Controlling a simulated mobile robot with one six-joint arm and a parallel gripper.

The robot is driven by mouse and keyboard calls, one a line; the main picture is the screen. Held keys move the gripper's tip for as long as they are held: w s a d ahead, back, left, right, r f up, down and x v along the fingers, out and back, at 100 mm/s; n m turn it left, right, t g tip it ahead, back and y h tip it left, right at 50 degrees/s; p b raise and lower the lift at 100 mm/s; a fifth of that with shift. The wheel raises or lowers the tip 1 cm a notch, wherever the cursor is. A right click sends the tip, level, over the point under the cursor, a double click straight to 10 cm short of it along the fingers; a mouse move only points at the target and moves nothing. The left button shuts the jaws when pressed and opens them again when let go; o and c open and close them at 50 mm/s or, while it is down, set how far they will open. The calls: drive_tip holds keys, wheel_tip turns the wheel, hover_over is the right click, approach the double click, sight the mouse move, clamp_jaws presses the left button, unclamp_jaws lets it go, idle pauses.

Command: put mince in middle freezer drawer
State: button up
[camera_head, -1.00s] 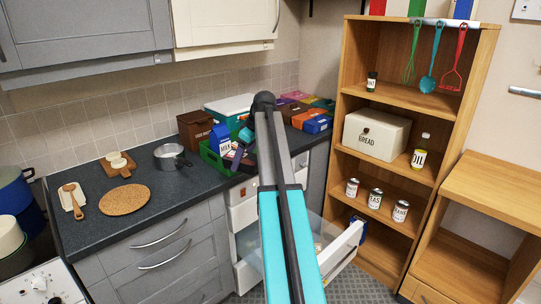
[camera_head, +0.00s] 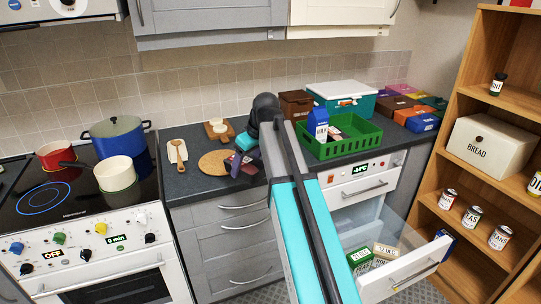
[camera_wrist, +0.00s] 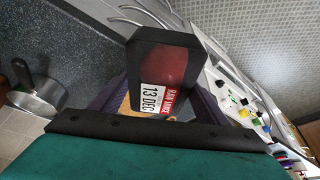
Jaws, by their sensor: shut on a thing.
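The mince is a black tray with a dark red top (camera_wrist: 172,64) and a label reading "RAW MINCE 13 DEC". It sits between the purple fingers of my gripper (camera_wrist: 160,108) in the wrist view, and the gripper is shut on it. In the head view my gripper (camera_head: 240,166) is over the counter, by the cork mat (camera_head: 212,163); the mince is small and partly hidden there. The freezer (camera_head: 358,176) shows a closed upper front. Below it a drawer (camera_head: 420,270) is pulled out, with labelled boxes (camera_head: 377,257) inside.
A green crate (camera_head: 345,146) with a milk carton (camera_head: 318,124) stands on the counter right of my gripper. The hob with pots (camera_head: 114,138) is at left. Shelves with tins (camera_head: 472,216) stand at right. A saucepan (camera_wrist: 36,96) shows in the wrist view.

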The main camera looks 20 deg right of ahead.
drive_tip(key=s+a+f+m+h, duration=0.1)
drive_tip(key=s+a+m+h, duration=0.1)
drive_tip(key=s+a+m, duration=0.3)
drive_tip(key=shift+a+f+m+t, duration=0.2)
drive_tip(key=shift+a+m+t, duration=0.15)
drive_tip(key=shift+a, duration=1)
drive_tip(key=shift+a, duration=0.1)
